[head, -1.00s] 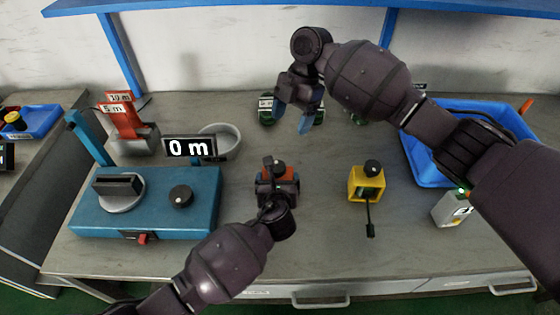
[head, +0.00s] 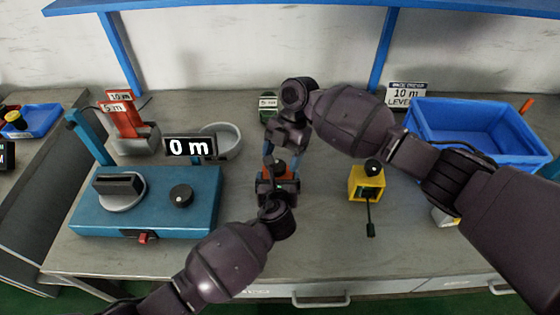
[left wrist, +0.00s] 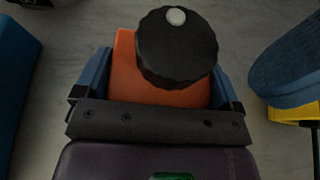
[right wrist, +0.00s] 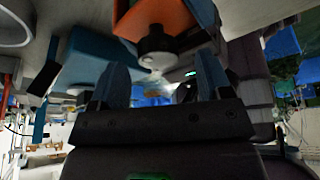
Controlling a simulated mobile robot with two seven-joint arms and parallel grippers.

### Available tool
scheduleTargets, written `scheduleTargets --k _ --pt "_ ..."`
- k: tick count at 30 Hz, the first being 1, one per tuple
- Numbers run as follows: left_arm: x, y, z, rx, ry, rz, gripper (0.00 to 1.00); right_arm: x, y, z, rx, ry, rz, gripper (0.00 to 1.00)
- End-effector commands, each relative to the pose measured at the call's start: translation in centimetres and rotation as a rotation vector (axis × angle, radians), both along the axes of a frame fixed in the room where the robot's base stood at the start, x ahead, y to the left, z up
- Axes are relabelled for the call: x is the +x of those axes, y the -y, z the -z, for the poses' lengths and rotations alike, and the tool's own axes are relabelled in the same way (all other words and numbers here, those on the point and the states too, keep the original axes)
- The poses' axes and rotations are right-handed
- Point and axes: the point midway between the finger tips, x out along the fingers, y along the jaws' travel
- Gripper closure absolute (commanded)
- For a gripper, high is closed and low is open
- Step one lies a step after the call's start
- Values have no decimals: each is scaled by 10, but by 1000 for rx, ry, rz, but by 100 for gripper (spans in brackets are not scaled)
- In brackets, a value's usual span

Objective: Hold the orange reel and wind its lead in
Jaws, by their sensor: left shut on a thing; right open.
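The orange reel (head: 291,172) stands on the bench in front of me, with a round black knob on top. My left gripper (head: 278,182) is shut on it; in the left wrist view its fingers press both sides of the orange body (left wrist: 135,70), and the black knob (left wrist: 177,47) with a pale dot is clear of them. My right gripper (head: 282,154) is open just behind and above the reel. In the right wrist view the knob (right wrist: 155,45) lies beyond its spread fingers (right wrist: 160,80), not between them. The reel's lead is not discernible.
A blue bin (head: 430,135) is at back right, beside a "10 m LEVEL" sign (head: 405,95).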

Motion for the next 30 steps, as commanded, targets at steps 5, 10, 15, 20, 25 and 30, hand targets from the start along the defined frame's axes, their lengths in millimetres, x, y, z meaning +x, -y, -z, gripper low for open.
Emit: scheduleTargets --k 5,10,15,20,25,30 --pt "-3 -3 8 7 -14 -4 37 -5 -3 16 -1 -3 0 28" --pt "-3 -3 8 7 -14 -4 37 -6 -4 20 0 -1 0 28" --pt "-3 -3 8 6 -14 -3 37 -6 -4 20 0 -2 1 28" --pt "-3 -2 8 6 -15 -3 37 -6 -4 20 0 -2 1 48" --pt "-3 -3 8 5 -15 -3 37 -6 -4 20 -1 -2 0 74" --pt "-3 -3 8 4 -15 -5 37 -6 -4 20 -1 -4 13 78"
